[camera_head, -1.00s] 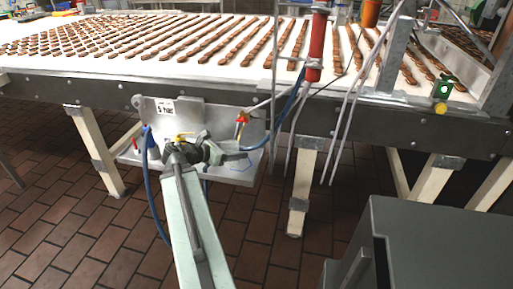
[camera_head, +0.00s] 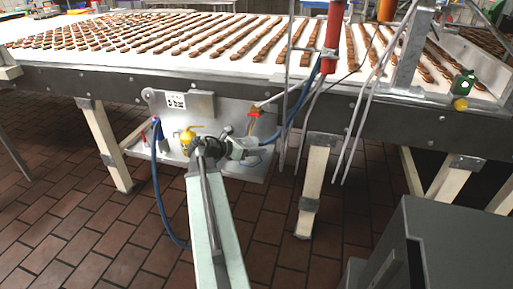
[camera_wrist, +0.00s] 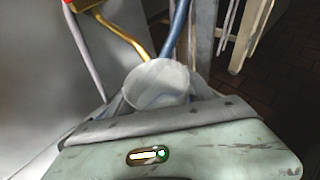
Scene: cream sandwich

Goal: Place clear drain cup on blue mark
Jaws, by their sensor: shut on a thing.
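The clear drain cup (camera_wrist: 158,80) is upright between my fingers in the wrist view, its open rim facing up toward the camera. It also shows as a pale shape (camera_head: 243,147) in the head view. My gripper (camera_head: 229,146) is shut on it, in front of the metal panel under the conveyor. A thin blue outline, the blue mark (camera_head: 256,163), shows partly on the panel's shelf (camera_head: 232,172), just below and right of the cup. My gripper and the cup hide the rest of it. I cannot tell whether the cup touches the shelf.
A yellow-handled valve (camera_head: 187,137) stands left of my gripper, and a red-handled valve (camera_head: 254,113) with a brass pipe (camera_wrist: 125,38) is above the cup. Blue hoses (camera_head: 160,195) hang on both sides. A grey cabinet (camera_head: 460,240) stands at lower right.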

